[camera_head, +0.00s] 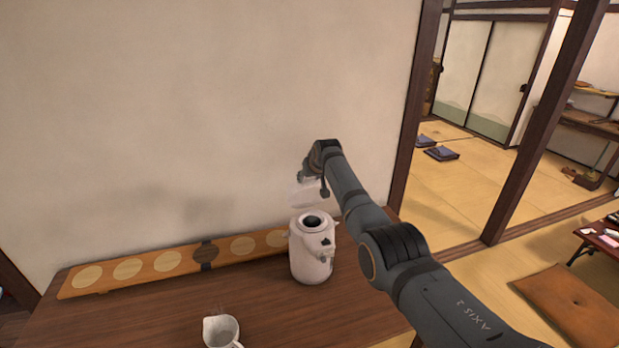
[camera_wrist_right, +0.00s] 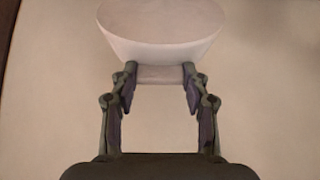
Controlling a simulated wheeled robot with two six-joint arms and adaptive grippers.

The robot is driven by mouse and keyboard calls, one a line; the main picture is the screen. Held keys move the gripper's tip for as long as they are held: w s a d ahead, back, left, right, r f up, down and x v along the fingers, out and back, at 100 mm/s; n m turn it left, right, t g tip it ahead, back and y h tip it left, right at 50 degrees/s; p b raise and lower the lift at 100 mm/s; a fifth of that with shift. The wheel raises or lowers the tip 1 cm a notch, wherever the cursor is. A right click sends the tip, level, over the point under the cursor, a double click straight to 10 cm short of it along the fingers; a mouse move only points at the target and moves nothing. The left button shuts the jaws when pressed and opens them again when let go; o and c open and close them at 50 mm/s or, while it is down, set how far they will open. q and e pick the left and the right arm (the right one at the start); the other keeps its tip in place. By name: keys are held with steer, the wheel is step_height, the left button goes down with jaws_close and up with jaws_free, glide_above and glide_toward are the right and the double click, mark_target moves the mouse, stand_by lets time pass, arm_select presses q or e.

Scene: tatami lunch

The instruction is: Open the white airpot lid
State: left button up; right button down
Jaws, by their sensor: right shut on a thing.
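The white airpot (camera_head: 308,266) stands upright on the brown wooden counter, its round dark opening uncovered at the top. Its white lid (camera_head: 303,194) is up above and behind the opening, partly hidden by my right arm. I cannot tell whether the lid still joins the pot. My right gripper (camera_head: 312,178) is at the lid. In the right wrist view the fingers (camera_wrist_right: 160,76) are shut on a narrow tab under the wide pale lid (camera_wrist_right: 160,30). My left gripper is not in view.
A long wooden board with round discs (camera_head: 168,262) lies along the wall behind the airpot. A white pitcher (camera_head: 220,331) stands at the counter's front. The plain wall (camera_head: 200,110) rises close behind. Bare counter (camera_head: 150,310) lies to the left.

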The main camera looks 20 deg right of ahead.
steer(key=shift+w+r, duration=0.15)
steer(key=shift+r, duration=0.25)
steer(key=c, duration=1)
jaws_free()
steer(key=o, duration=0.4)
steer(key=shift+s, duration=0.3)
steer(key=shift+c, duration=0.2)
steer(key=shift+f, duration=0.1)
steer(key=shift+f, duration=0.1)
steer(key=v, duration=1.2)
